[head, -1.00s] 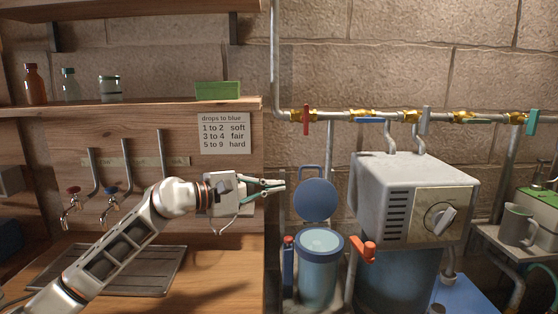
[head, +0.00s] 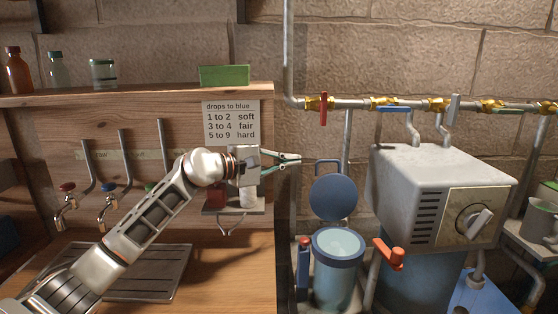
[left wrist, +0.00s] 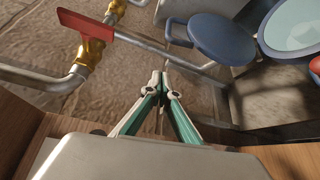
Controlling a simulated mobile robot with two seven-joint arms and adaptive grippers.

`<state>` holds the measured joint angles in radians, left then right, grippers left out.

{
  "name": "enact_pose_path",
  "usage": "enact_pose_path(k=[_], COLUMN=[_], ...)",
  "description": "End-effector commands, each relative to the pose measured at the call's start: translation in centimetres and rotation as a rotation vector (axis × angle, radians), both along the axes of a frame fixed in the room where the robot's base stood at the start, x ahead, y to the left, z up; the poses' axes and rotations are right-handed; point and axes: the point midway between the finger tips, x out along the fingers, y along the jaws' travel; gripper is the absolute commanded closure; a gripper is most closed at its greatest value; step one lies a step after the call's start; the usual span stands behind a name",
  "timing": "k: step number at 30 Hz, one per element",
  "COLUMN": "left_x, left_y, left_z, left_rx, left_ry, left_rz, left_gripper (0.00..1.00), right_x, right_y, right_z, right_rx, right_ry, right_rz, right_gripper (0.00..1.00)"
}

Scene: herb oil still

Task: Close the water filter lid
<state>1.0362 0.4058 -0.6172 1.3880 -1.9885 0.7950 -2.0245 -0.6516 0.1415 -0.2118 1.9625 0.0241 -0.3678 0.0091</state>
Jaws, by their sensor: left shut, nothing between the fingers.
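The water filter (head: 337,280) is a blue cylinder with a pale, open top, standing right of the wooden bench. Its round blue lid (head: 334,197) stands open, raised nearly upright behind the opening, with a loop handle above it. In the left wrist view the lid (left wrist: 222,40) is at the upper right, beside the open filter top (left wrist: 292,28). My left gripper (head: 298,161) is shut and empty, pointing right, above and left of the lid and apart from it. Its closed fingers also show in the left wrist view (left wrist: 160,78). My right gripper is not in view.
A grey box with a dial (head: 440,190) stands right of the filter. A red-orange handle (head: 389,254) sticks out beside the filter. A pipe with valves (head: 385,103) runs along the wall above. A small shelf (head: 234,209) is behind my left gripper.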

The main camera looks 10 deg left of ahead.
Motion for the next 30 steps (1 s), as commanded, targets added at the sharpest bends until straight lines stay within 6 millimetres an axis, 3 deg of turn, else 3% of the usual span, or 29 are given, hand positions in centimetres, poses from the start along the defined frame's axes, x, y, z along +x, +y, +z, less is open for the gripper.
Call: enact_pose_path(k=[9, 21, 30], left_x=[2.4, -0.9, -1.2], left_y=[-3.0, -4.1, -4.2], left_z=[-0.3, 0.5, 0.4], left_rx=[-0.002, -0.001, 0.000], left_ry=[0.000, -0.001, 0.001], left_rz=[-0.001, -0.001, 0.001], left_gripper=[1.00, 1.00, 1.00], right_x=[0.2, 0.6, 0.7], right_y=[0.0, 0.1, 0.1], right_z=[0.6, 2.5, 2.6], right_rx=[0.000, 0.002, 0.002], right_ry=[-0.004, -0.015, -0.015], right_rz=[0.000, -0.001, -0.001], right_gripper=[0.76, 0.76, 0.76])
